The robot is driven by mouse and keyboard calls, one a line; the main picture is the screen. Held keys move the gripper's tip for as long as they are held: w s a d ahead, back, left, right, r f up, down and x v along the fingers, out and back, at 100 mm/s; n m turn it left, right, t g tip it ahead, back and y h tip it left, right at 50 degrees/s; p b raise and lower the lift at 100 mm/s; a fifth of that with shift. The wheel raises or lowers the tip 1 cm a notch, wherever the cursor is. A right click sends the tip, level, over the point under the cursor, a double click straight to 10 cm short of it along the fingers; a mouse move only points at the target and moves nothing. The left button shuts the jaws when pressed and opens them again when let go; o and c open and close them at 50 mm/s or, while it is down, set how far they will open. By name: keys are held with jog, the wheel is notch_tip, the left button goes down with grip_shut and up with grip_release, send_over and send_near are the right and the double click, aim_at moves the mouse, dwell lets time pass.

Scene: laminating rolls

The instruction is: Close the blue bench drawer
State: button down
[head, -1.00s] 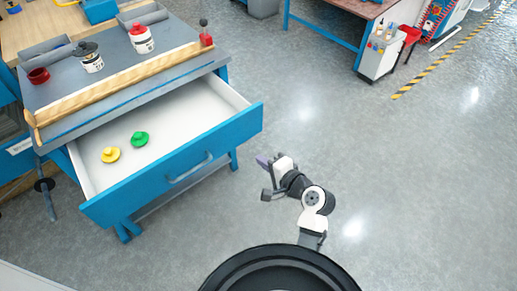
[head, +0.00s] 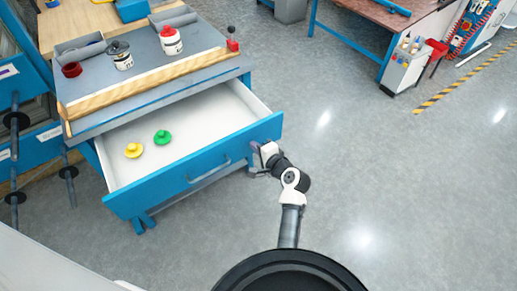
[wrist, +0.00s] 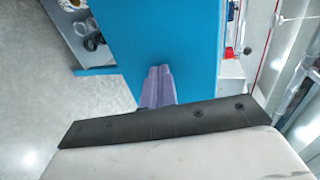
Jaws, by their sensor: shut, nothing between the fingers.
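The blue bench drawer (head: 130,192) is pulled well out below the bench top, with its white inside showing. A yellow knobbed piece (head: 133,150) and a green one (head: 162,137) lie in it. A bar handle (head: 208,171) is on its blue front. My gripper (head: 255,148) is by the right end of the drawer front, right of the handle. In the wrist view its purple fingers (wrist: 158,86) are shut together, empty, and point at a blue panel (wrist: 155,35) that looks like the drawer front. I cannot tell whether they touch it.
The bench top (head: 145,62) holds a red cup (head: 71,69), a dark-lidded pot (head: 120,55), a red-lidded pot (head: 171,40) and grey trays. A blue rack with dark rollers (head: 16,122) stands at left. The floor (head: 400,170) to the right is clear.

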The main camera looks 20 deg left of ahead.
jog(key=b, duration=0.6)
send_over(219, 112)
jog(key=shift+s+d, duration=0.3)
jog(key=shift+w+a, duration=0.2)
jog(key=shift+w+a+r, duration=0.1)
jog(key=shift+r, duration=0.2)
jog(key=shift+r, duration=0.15)
